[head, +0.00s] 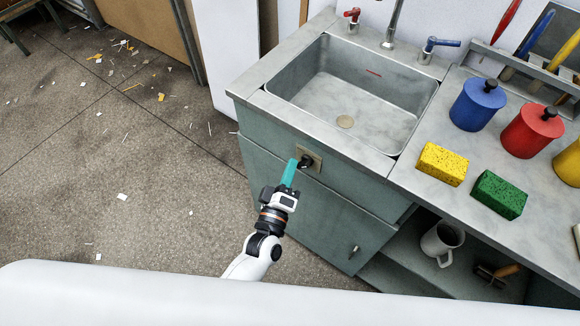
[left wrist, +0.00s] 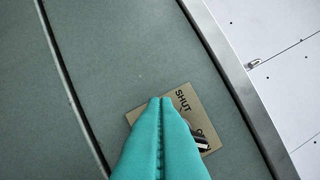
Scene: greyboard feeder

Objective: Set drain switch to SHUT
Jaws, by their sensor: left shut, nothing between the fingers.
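The drain switch is a dark knob (head: 305,161) on a small tan plate (head: 316,157) on the green cabinet front below the sink. In the left wrist view the plate (left wrist: 203,106) shows the word SHUT at its upper part. A second label at its lower right is partly covered. The dark knob (left wrist: 202,143) with a light stripe shows by that second label, partly behind my fingers; its exact setting is hard to tell. My left gripper (head: 292,163) is shut and empty, its teal fingertips (left wrist: 161,100) just beside the knob, over the plate. I cannot tell whether they touch. My right gripper is not in view.
The sink (head: 300,90) is above the plate, with red (head: 351,16) and blue (head: 438,44) taps. Yellow (head: 442,164) and green (head: 499,194) sponges and lidded canisters stand on the counter. A lower shelf holds a jug (head: 440,242). The floor at left is open, with scraps.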

